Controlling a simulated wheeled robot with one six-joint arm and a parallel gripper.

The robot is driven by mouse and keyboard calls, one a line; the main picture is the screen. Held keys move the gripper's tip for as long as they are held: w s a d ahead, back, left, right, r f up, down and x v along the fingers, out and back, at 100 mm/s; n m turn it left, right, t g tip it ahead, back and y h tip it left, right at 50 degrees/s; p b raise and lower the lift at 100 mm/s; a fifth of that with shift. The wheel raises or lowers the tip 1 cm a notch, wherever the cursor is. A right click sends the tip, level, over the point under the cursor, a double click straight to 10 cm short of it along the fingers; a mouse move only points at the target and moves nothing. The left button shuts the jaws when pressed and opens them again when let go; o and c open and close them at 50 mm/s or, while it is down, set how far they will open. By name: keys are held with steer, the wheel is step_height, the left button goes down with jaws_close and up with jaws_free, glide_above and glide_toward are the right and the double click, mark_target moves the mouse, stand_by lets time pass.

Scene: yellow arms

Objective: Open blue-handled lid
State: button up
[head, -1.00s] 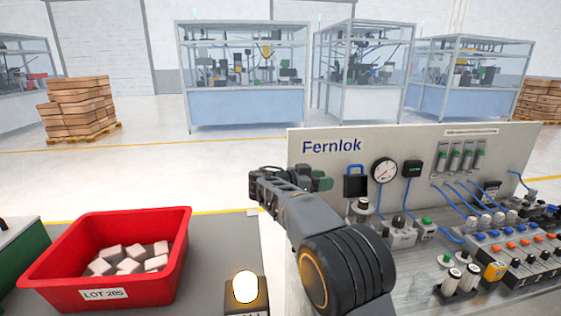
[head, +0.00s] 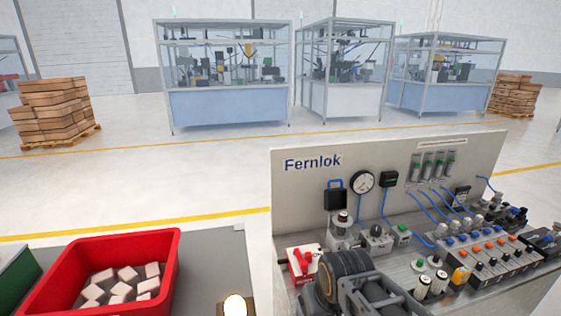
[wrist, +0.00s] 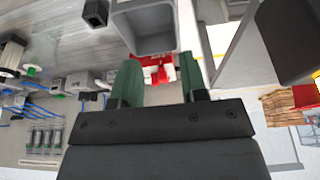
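A dark square piece with a blue loop handle (head: 336,195) is on the upright Fernlok panel in the head view; I cannot tell whether it is a lid. No other blue-handled lid can be picked out. My gripper (wrist: 158,76) has two green fingers spread apart in the wrist view, with nothing held between them. A red part (wrist: 152,72) shows beyond the fingertips, next to a grey hollow box (wrist: 145,22). In the head view my arm covers the bench front and the fingers are hidden.
A red and white unit (head: 300,262) stands on the bench just left of my arm. Valves, a gauge (head: 362,182) and blue hoses crowd the bench to the right.

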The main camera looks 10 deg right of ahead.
steer(key=w+f+n+g+h+p, duration=0.1)
steer(key=w+n+h+p, duration=0.1)
steer(key=w, duration=0.4)
steer(key=w+d+f+n+g+h+p, duration=0.1)
steer(key=w+n+h+p, duration=0.1)
steer(key=w+n, duration=0.3)
steer(key=w+f+n+g+h+p, duration=0.1)
steer(key=w+n+h+p, duration=0.1)
steer(key=w, duration=0.6)
steer(key=shift+d+n+g+h, duration=0.15)
steer(key=shift+n+g+h, duration=0.25)
steer(key=shift+n+h, duration=0.5)
steer(key=w+n+h, duration=0.1)
steer(key=w, duration=0.1)
steer(key=w+n+h+p, duration=0.1)
steer(key=w, duration=0.1)
steer(key=w+n+t+h, duration=0.1)
steer(key=w+n, duration=0.1)
steer(key=shift+w+d+r+h, duration=0.3)
steer(key=shift+d+r+h, duration=0.05)
steer(key=shift+h, duration=0.05)
steer(key=w+r+n+t+h, duration=0.2)
steer(key=w+r+n+h, duration=0.15)
steer(key=w, duration=0.25)
steer(key=n+t+h, duration=0.1)
steer(key=n+h, duration=0.2)
glide_toward(329, 182)
steer(key=p+x, duration=0.4)
steer(key=x, duration=0.7)
steer(key=shift+c, duration=0.3)
